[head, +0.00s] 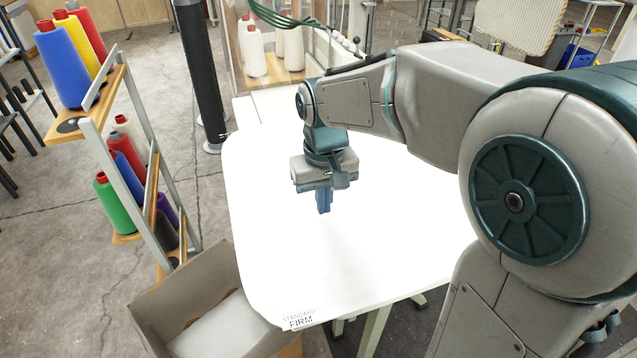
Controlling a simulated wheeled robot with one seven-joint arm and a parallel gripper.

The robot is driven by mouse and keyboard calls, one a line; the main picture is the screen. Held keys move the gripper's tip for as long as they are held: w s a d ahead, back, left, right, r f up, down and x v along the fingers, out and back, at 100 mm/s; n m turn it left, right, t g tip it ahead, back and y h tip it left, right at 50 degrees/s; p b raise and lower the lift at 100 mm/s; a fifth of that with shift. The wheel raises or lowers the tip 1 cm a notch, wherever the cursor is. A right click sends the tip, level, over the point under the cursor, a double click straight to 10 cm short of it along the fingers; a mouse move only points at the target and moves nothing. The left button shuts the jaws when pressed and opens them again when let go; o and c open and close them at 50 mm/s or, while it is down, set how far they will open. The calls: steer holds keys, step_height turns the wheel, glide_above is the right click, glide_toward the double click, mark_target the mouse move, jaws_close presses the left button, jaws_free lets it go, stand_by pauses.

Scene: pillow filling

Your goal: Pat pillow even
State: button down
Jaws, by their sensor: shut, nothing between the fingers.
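A broad white shape (275,255) with rounded corners fills the middle of the head view, with "STANDARD FIRM" printed at its near left corner. It is so bright that I cannot tell the pillow's surface from the white tabletop, or see any lumps or hollows. My gripper (324,211) points down over the middle of this white surface. Its blue fingers are together and hold nothing. I cannot tell whether the fingertips touch the surface. My arm reaches in from the right and hides part of the far right side.
An open cardboard box (165,302) with something white inside stands at the near left. A rack of coloured thread cones (125,165) stands left, beside a black column (203,75). A case of pale cones (272,62) stands behind the table.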

mark_target(323, 227)
steer(key=shift+f, duration=0.1)
step_height(323, 227, down, 5)
steer(key=b, duration=0.4)
steer(key=shift+r+p, duration=2.05)
steer(key=shift+r, duration=0.6)
step_height(323, 227, up, 5)
steer(key=p, duration=0.3)
steer(key=shift+p, duration=0.4)
steer(key=shift+d, duration=0.1)
